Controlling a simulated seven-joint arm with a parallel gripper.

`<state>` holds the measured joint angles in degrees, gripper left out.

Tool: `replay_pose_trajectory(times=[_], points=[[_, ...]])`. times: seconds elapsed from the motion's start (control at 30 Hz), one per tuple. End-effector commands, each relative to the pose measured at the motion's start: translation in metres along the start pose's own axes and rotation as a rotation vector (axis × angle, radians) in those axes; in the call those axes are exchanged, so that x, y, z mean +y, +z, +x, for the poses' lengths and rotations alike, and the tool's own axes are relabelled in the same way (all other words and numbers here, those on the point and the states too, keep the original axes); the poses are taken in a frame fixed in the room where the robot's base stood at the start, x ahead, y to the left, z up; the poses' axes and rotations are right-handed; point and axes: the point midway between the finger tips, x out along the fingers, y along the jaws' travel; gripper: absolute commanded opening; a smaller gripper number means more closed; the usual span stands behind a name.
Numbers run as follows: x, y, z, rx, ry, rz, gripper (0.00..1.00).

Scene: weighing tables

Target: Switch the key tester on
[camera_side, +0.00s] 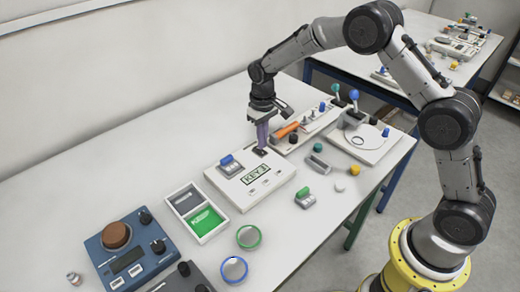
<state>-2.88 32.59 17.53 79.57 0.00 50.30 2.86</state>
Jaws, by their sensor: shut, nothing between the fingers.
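The key tester (262,199) is a white box near the middle of the table. A sign with a dark green frame that appears to read "KEY" marks its top. A grey block with a blue top (231,166) sits at its left part. Small buttons or marks lie along its front. My gripper (261,149) is shut and empty, pointing down at the tester's back edge. Its tips are at or just above a small dark part there, which looks like a switch. The fingers partly cover it, and I cannot tell whether they touch or which way it is set.
A two-part tray (219,228) and a blue device with a brown knob (133,268) stand at left. A grey block with a green top (305,198) lies to the right. An orange-handled tool (286,130) and a white lever panel (367,148) are behind. Table front is partly clear.

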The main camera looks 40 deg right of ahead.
Motion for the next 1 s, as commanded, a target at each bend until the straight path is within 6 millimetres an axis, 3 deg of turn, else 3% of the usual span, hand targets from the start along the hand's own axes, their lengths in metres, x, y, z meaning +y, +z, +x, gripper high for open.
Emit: replay_pose_trajectory(times=[0.6, 1.0], points=[[0.000, 0.000, -0.045, 0.001, 0.000, 0.000, 0.00], [0.000, 0.000, -0.052, 0.000, 0.000, 0.000, 0.00]])
